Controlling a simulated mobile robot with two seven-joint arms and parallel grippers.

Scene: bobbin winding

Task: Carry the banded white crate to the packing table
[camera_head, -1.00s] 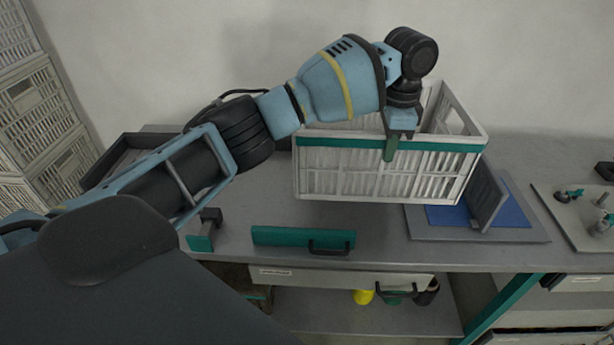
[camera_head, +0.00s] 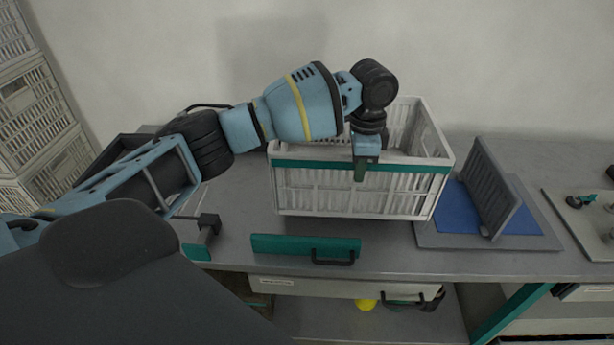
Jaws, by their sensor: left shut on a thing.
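The white crate (camera_head: 320,196) has slatted walls and a teal band along its near rim. It is upright over the grey table (camera_head: 400,255), left of a blue pad; I cannot tell whether its base touches the table top. My left gripper (camera_head: 361,168) comes down from above and is shut on the crate's near banded rim, right of its middle. My left arm hides the crate's far left corner and part of its inside. My right gripper is not in view. I cannot tell which surface is the packing table.
Right of the crate, a blue pad (camera_head: 525,222) on a grey plate carries an upright ribbed panel (camera_head: 488,188). A teal block with a black handle (camera_head: 305,247) sits at the table's front edge. White crates (camera_head: 35,110) are stacked at far left. A plate with small fittings (camera_head: 590,222) lies at right.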

